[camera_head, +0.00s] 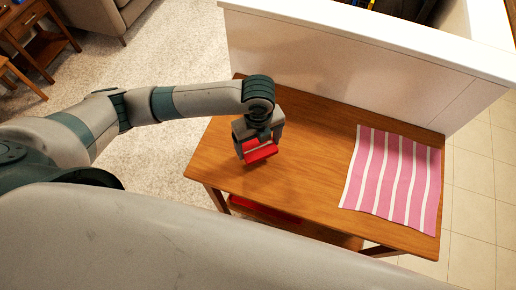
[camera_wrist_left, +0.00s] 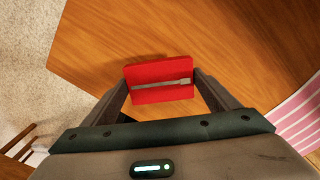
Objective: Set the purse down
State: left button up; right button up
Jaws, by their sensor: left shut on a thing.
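The purse (camera_head: 262,152) is a small red box-like thing with a grey strap or clasp band across it. It is held in my left gripper (camera_head: 258,146), over the left part of the wooden table (camera_head: 300,185). In the left wrist view the purse (camera_wrist_left: 160,70) sits between the two fingers of the left gripper (camera_wrist_left: 162,88), which are shut on its sides. A shadow falls on the wood beside it. I cannot tell whether its underside touches the tabletop. My right gripper is not in view.
A pink and white striped cloth (camera_head: 392,180) lies on the table's right part. A white half wall (camera_head: 340,75) stands along the table's back. Another red thing (camera_head: 262,209) lies on the lower shelf. The tabletop between purse and cloth is clear.

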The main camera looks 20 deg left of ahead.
aim_at(258, 147)
pick_arm(q)
notch_tip(258, 147, down, 3)
jog(key=shift+r+p, duration=0.1)
jog(key=shift+p, duration=0.45)
jog(key=shift+f, duration=0.45)
jog(key=shift+f, duration=0.15)
jog(key=o, duration=1.1)
notch_tip(258, 147, up, 12)
jog(key=b, duration=0.3)
